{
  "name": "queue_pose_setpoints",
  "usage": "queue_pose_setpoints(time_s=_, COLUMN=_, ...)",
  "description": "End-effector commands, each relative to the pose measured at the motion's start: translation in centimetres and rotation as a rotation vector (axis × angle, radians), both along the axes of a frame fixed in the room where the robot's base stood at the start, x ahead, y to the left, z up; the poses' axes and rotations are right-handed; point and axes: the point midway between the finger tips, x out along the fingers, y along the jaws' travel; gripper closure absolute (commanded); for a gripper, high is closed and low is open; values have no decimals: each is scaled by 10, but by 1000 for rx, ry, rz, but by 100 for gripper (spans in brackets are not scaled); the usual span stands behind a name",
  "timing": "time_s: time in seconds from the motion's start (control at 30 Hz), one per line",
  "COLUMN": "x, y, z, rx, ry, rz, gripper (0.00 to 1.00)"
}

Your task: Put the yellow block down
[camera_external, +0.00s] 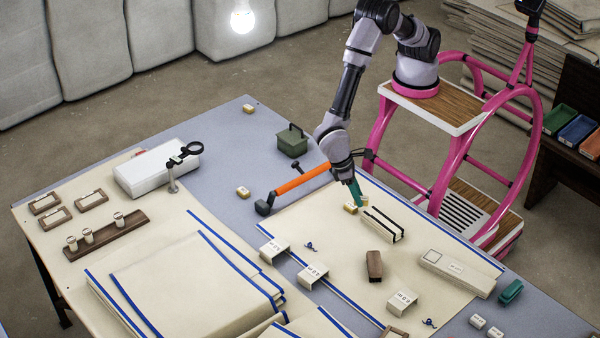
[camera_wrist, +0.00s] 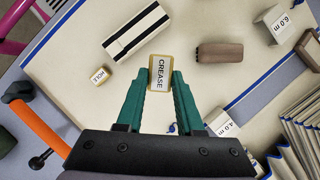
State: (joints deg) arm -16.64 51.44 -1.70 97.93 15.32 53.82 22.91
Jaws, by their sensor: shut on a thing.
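My gripper (camera_wrist: 161,83) is shut on a small yellow block (camera_wrist: 159,73) with a white label reading CREASE, held between the tips of its teal fingers. In the external view my gripper (camera_external: 358,199) points down over the cream cloth (camera_external: 330,226) near its back edge. Another small yellow block (camera_wrist: 97,75), labelled HOLD, lies apart to the left in the wrist view. Two small yellow shapes show by the fingertips in the external view; I cannot tell which is held. Whether the held block touches the cloth is unclear.
A white block with black stripes (camera_external: 383,224) stands close to my gripper. An orange-handled tool (camera_external: 303,180) lies to its left. A brown block (camera_external: 374,265) and white numbered blocks (camera_external: 313,276) sit on the cloth, with bare cloth between them. Folded cloths (camera_external: 185,285) lie at front left.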

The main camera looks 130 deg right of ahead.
Motion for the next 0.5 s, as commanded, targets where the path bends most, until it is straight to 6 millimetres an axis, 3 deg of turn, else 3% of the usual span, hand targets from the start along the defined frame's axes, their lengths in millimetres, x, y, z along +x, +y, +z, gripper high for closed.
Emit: queue_pose_setpoints(time_s=0.5, x=-2, y=2, z=-73, rx=0, ry=3, rz=4, gripper=100)
